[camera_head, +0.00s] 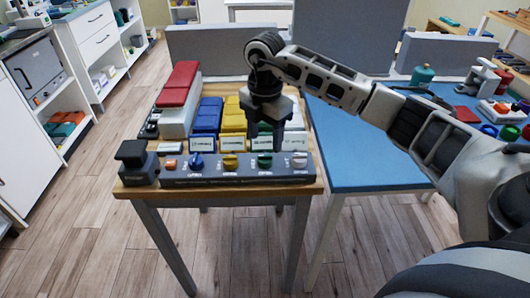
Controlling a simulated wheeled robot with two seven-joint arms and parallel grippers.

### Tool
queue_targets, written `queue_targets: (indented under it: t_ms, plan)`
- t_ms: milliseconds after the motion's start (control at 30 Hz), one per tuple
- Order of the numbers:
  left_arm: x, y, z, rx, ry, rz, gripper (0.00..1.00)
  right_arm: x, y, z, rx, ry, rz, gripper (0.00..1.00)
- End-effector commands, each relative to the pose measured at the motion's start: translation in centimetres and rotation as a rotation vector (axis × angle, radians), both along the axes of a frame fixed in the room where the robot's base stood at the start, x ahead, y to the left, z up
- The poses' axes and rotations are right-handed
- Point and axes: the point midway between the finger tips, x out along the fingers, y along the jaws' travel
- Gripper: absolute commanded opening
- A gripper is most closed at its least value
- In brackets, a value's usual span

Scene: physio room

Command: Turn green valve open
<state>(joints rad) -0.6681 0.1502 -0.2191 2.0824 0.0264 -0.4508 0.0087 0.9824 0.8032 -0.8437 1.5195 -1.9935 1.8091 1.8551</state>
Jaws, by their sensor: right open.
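The green valve (264,160) is a small knob on a long dark grey manifold (225,180) along the front edge of the wooden-topped table. An orange knob (170,164), a blue valve (196,161), a yellow valve (230,161) and a white valve (298,159) sit in the same row. My right gripper (265,143) points down just above and behind the green valve, fingers apart and empty. A gap to the valve is hard to judge from this angle. My left gripper is out of view.
A black block (136,162) stands at the manifold's left end. Blue bins (207,117), a yellow bin (234,116) and a red-topped box (180,86) stand behind. A blue-topped table (365,160) adjoins at right. Grey partitions (215,48) rise behind.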

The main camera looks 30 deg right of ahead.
Motion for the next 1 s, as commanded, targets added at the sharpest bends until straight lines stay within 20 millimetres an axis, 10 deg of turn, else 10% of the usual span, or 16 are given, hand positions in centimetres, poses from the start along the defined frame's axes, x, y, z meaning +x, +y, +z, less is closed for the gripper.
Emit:
queue_targets:
  t_ms: [300,733,900,1000]
  plan:
    - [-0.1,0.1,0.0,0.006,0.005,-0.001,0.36,0.0,0.0,-5.1,0.001,0.002,0.001,0.55]
    - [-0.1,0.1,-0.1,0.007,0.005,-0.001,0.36,0.0,0.1,-6.0,0.001,-0.001,0.002,0.55]
    - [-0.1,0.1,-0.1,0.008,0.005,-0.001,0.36,0.0,0.1,-6.0,0.001,-0.001,0.002,0.11]
    - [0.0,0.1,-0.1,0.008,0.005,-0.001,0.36,0.0,0.1,-6.0,0.001,-0.001,0.003,0.11]
